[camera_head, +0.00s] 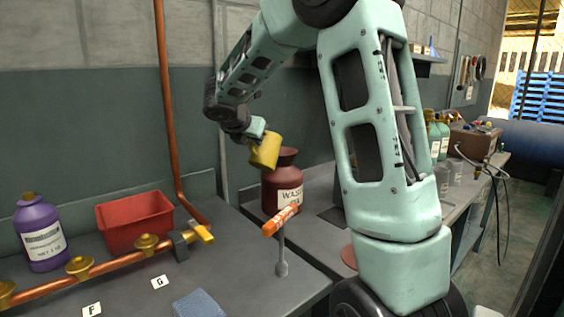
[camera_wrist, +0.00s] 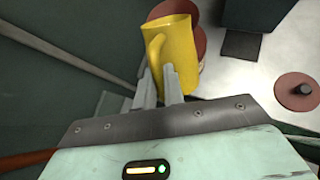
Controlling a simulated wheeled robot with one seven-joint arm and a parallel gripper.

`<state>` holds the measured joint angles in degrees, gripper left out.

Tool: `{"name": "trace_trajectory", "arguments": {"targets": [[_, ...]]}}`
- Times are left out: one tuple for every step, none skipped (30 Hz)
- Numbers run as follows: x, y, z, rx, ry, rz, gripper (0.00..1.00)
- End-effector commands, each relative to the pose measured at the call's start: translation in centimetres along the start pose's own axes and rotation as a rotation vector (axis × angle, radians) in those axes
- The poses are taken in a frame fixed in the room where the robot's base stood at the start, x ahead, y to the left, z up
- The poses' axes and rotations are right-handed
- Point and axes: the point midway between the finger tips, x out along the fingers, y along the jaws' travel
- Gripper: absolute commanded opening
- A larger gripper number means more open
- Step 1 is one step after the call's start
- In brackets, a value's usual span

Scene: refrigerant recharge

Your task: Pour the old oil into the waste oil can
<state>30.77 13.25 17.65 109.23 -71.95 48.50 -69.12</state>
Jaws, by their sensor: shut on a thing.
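My gripper (camera_head: 252,136) is shut on a yellow mug (camera_head: 265,151), which looks tilted in the head view. In the wrist view my fingers (camera_wrist: 160,86) are at the handle side of the yellow mug (camera_wrist: 176,50). The brown-red waste oil can (camera_head: 283,184), with a partly covered "WAS…" label, stands on the bench just below and right of the mug. In the wrist view the can (camera_wrist: 199,45) shows partly behind the mug. Its mouth is mostly hidden there. No oil or stream shows in either view.
A reddish disc with a dark knob (camera_wrist: 298,91) lies on the bench beside the can. An orange-handled valve (camera_head: 282,220) rises in front. A red bin (camera_head: 135,220), purple bottle (camera_head: 41,232) and copper pipe (camera_head: 110,262) with valves are at left. A blue cloth (camera_head: 198,305) lies in front.

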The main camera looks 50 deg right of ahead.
Motion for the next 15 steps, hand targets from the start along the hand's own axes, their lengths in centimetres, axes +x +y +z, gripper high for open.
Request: {"name": "trace_trajectory", "arguments": {"targets": [[0.4, 0.0, -0.8, -0.003, -0.012, 0.001, 0.00], [0.4, 0.0, -1.0, -0.005, -0.019, 0.000, 0.00], [0.5, 0.0, -1.3, -0.006, -0.028, 0.000, 0.00], [0.5, 0.0, -1.4, -0.008, -0.035, 0.000, 0.00], [0.6, 0.0, -1.6, -0.009, -0.042, 0.000, 0.00], [0.6, -0.1, -1.8, -0.011, -0.052, -0.001, 0.00], [0.6, 0.0, -2.0, -0.012, -0.059, -0.001, 0.00], [0.6, 0.0, -2.2, -0.013, -0.066, -0.001, 0.00], [0.7, 0.0, -2.4, -0.015, -0.076, 0.000, 0.00], [0.7, 0.0, -2.6, -0.017, -0.083, 0.000, 0.00], [0.7, 0.0, -2.8, -0.019, -0.091, -0.001, 0.00], [0.8, 0.0, -3.0, -0.021, -0.101, -0.001, 0.00], [0.8, 0.0, -3.2, -0.022, -0.108, -0.001, 0.00], [0.8, 0.0, -3.4, -0.024, -0.115, -0.001, 0.00], [0.9, 0.0, -3.6, -0.025, -0.125, -0.001, 0.00]]}}
